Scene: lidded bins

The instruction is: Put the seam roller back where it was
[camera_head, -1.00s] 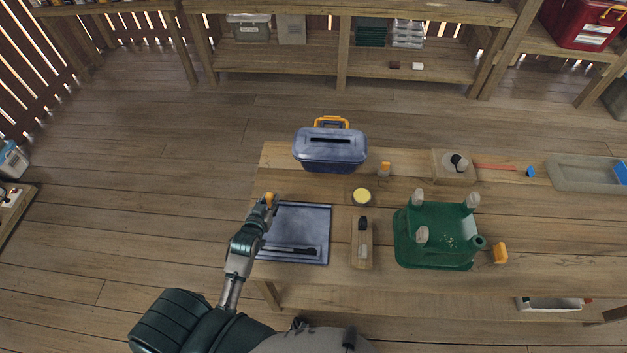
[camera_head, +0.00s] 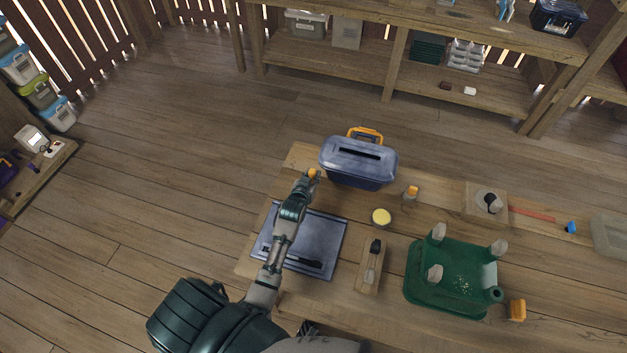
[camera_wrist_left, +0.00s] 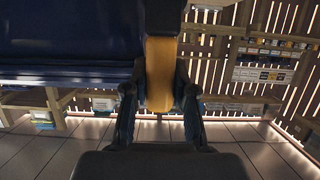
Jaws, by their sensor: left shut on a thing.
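My left gripper (camera_head: 310,179) is shut on an orange thing (camera_head: 313,172), apparently the seam roller, near the table's far left edge. In the left wrist view the orange piece (camera_wrist_left: 160,75) stands upright between the two fingers, with a dark part above it. The gripper is just left of the blue toolbox (camera_head: 358,163), which has an orange handle and a dark slot in its lid. Whether they touch is unclear.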

